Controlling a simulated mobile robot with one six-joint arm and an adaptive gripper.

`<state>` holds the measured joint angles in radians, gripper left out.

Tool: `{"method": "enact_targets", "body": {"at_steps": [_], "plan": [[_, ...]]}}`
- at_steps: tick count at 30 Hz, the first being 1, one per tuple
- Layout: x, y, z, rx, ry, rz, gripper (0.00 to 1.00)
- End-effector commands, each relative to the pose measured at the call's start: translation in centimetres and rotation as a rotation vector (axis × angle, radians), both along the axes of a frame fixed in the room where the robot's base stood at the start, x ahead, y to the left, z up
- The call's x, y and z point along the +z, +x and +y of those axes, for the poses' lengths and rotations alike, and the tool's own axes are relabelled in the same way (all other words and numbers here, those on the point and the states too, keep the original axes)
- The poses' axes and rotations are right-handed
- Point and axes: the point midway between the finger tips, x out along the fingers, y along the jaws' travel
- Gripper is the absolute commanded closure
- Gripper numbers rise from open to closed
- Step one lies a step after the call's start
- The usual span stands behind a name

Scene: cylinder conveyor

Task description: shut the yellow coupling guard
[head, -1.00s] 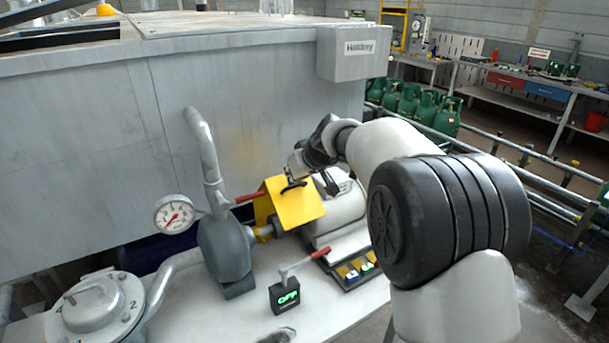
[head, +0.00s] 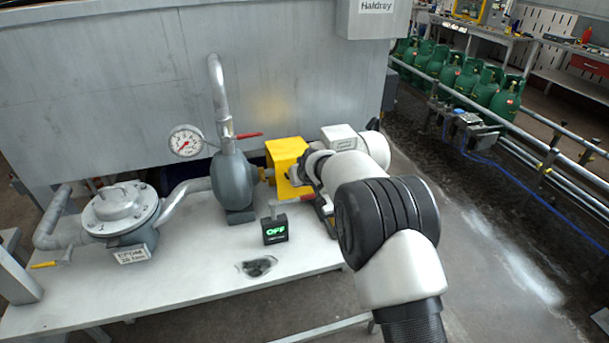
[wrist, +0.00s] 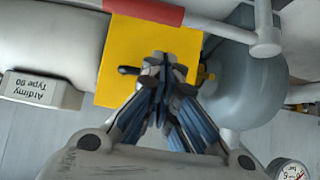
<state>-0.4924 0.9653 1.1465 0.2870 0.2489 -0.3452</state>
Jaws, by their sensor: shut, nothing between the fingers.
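The yellow coupling guard (head: 287,152) sits between the grey pump (head: 234,182) and the motor (head: 345,137) on the white bench. Its front panel hangs down, so the guard looks like a closed box; whether it is fully seated cannot be told. My gripper (head: 303,174) is at the front panel's right side, partly hidden by my own wrist. In the wrist view the yellow panel (wrist: 122,55) fills the upper middle, with a dark handle on it (wrist: 129,71). My gripper (wrist: 162,72) is shut and empty in front of the panel, at or very near it.
A red-handled lever (wrist: 150,10) crosses near the guard in the wrist view. A black box reading OFF (head: 275,229) stands on the bench (head: 190,285) in front. A pressure gauge (head: 186,140) and a strainer (head: 120,207) are at the left. The bench's front is mostly clear.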

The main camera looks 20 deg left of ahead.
Motion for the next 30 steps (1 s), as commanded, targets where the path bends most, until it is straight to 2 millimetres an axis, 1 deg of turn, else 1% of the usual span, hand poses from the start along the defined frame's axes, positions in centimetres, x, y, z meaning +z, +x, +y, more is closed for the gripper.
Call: {"method": "enact_targets", "body": {"at_steps": [1, 5, 20, 25, 29, 30], "plan": [[-0.5, 0.0, 0.1, 0.000, 0.000, 0.000, 1.00], [-0.8, 0.1, 0.2, 0.000, 0.000, 0.000, 1.00], [-0.8, 0.1, 0.2, 0.000, 0.000, 0.000, 1.00], [0.2, -0.6, -0.3, 0.000, 0.001, -0.001, 1.00], [1.8, -2.0, -1.2, 0.000, 0.001, -0.001, 1.00], [2.5, -2.5, -1.5, -0.001, 0.002, -0.001, 1.00]]}}
